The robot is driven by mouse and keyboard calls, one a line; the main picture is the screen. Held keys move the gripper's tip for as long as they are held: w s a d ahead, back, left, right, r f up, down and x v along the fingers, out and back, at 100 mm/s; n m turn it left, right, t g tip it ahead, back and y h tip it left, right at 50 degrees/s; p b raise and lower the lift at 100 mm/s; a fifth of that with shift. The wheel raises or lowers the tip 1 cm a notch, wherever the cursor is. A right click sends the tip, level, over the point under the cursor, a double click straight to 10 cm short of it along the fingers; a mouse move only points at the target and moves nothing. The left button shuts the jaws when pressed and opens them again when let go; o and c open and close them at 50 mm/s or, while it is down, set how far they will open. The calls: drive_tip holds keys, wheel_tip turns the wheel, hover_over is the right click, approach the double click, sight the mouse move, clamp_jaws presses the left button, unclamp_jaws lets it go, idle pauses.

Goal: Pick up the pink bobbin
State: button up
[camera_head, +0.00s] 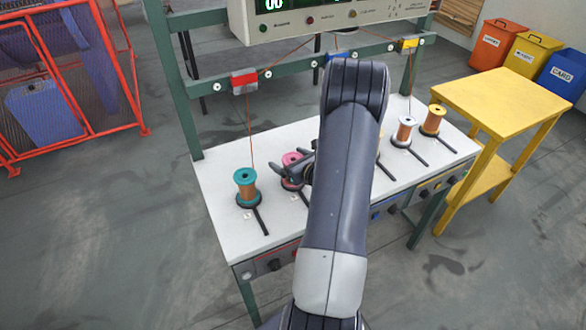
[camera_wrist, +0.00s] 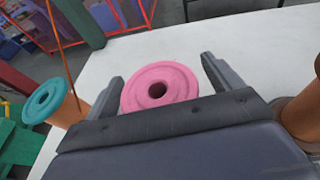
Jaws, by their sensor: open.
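The pink bobbin (camera_head: 291,159) stands on the white table beside the teal bobbin, partly hidden by my arm and gripper in the head view. In the wrist view the pink bobbin (camera_wrist: 160,86) shows its round top flange with a dark centre hole; its lower part is hidden behind my gripper's body. My gripper (camera_wrist: 164,76) is open, with one finger on each side of the pink flange. The left finger looks very close to the rim; I cannot tell if it touches. In the head view my gripper (camera_head: 305,168) is at the pink bobbin.
The teal bobbin (camera_head: 246,188) stands close on the left, with a thread rising from it. White (camera_head: 404,131) and yellow (camera_head: 433,119) bobbins stand to the right on the white table (camera_head: 225,205). A green frame (camera_head: 184,112) rises behind. A yellow side table (camera_head: 500,100) is at the right.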

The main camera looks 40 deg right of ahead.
drive_tip(key=shift+c, duration=0.2)
drive_tip(key=c, duration=1.7)
drive_tip(key=shift+r, duration=0.1)
drive_tip(key=shift+c, duration=0.2)
drive_tip(key=shift+r, duration=0.1)
